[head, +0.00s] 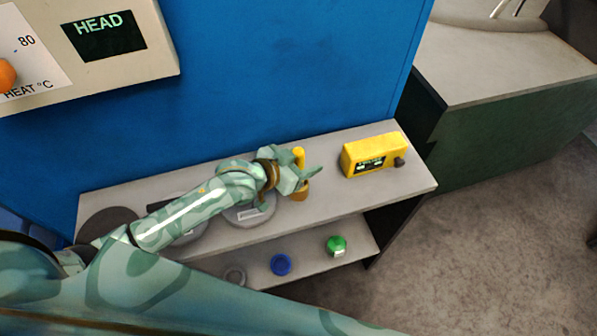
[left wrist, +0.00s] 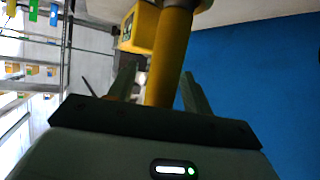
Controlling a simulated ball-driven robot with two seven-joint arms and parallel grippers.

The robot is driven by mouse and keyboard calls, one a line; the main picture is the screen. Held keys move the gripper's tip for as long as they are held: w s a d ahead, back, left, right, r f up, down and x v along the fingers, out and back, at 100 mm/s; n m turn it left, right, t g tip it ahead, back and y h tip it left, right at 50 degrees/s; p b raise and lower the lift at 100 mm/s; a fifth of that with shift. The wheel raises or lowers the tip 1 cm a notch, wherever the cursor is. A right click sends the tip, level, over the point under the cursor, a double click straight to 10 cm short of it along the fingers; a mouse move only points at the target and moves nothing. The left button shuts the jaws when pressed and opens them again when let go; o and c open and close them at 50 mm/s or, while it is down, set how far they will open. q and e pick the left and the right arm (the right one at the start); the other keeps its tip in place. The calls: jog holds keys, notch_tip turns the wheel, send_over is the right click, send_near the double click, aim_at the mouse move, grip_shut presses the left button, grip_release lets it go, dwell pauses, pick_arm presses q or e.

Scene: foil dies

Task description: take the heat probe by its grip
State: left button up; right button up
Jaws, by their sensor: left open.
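The heat probe's yellow grip (head: 299,157) stands up from an orange-brown holder (head: 300,193) on the top shelf in the head view. My left gripper (head: 303,172) is at the grip, with its fingers reaching to either side and partly hiding it. In the left wrist view the yellow grip (left wrist: 171,58) runs up between the open fingers of this gripper (left wrist: 159,88). Gaps seem to show on both sides, but contact is hard to judge. The probe's tip is hidden. My right gripper is not in view.
A yellow meter box (head: 372,156) stands right of the probe. Grey round dies (head: 248,213) lie under my left arm. A blue piece (head: 281,264) and a green piece (head: 336,245) are on the lower shelf. A blue machine wall (head: 260,70) rises behind.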

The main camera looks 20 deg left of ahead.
pick_arm(q)
grip_shut()
jog(key=shift+r, duration=0.1)
